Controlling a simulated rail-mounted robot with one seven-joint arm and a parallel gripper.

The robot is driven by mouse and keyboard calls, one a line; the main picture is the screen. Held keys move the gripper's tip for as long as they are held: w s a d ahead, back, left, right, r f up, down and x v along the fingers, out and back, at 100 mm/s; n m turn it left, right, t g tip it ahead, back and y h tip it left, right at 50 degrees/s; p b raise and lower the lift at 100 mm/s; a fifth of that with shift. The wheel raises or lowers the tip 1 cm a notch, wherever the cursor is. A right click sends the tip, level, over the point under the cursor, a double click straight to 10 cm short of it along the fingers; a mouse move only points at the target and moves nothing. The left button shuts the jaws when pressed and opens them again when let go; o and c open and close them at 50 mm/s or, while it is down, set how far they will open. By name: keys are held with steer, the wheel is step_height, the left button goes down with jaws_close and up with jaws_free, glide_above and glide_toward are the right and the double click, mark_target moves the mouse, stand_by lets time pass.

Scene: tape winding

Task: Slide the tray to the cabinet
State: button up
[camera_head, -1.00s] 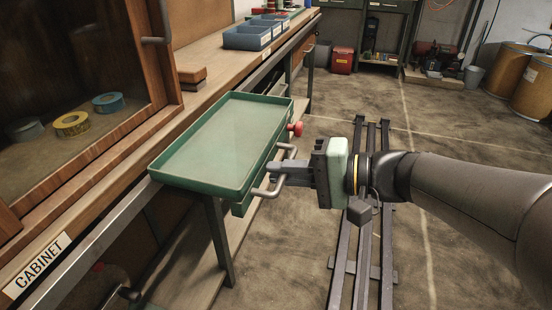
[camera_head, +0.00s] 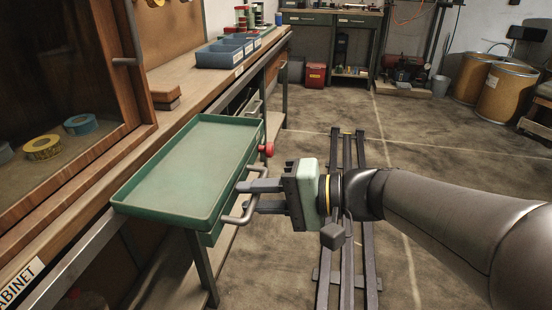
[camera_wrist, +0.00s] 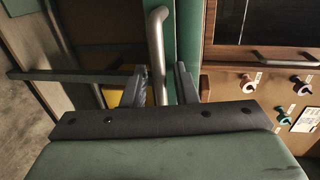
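The green tray (camera_head: 185,165) is shallow and empty. It sits on a rail along the front of the workbench, in front of the wooden cabinet (camera_head: 120,150). A bent metal handle (camera_head: 241,217) is on its right side, with a red knob (camera_head: 266,149) farther back. My gripper (camera_head: 262,195) is at the handle from the right, fingers apart. In the wrist view the handle bar (camera_wrist: 157,45) stands between my two fingers (camera_wrist: 160,88), with a gap visible on each side. The cabinet label (camera_head: 20,285) is cut off at the lower left.
Tape rolls (camera_head: 80,124) lie inside the cabinet. Blue bins (camera_head: 222,54) and a wooden block (camera_head: 165,95) are on the workbench (camera_head: 185,75). Floor rails (camera_head: 347,270) run at the right of the tray. Barrels (camera_head: 505,92) stand far right; floor between is clear.

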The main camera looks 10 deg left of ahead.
steer(key=p+v, duration=0.5)
steer(key=v, duration=1.2)
steer(key=shift+d, duration=0.2)
steer(key=shift+o, duration=0.7)
steer(key=w+a+f+n+g+p, duration=0.25)
steer(key=w+n+g+p, duration=0.35)
steer(key=p, duration=0.3)
steer(key=w+a+f+n+g+p, duration=0.1)
steer(key=w+f+n+g+p, duration=0.2)
steer(key=w+n+g+p, duration=0.35)
steer(key=shift+m+g, duration=0.75)
steer(key=shift+m, duration=0.2)
steer(key=x, duration=0.5)
steer(key=p+x, duration=0.1)
steer(key=x, duration=1.1)
steer(key=shift+a+f, duration=0.2)
steer(key=shift+f, duration=0.2)
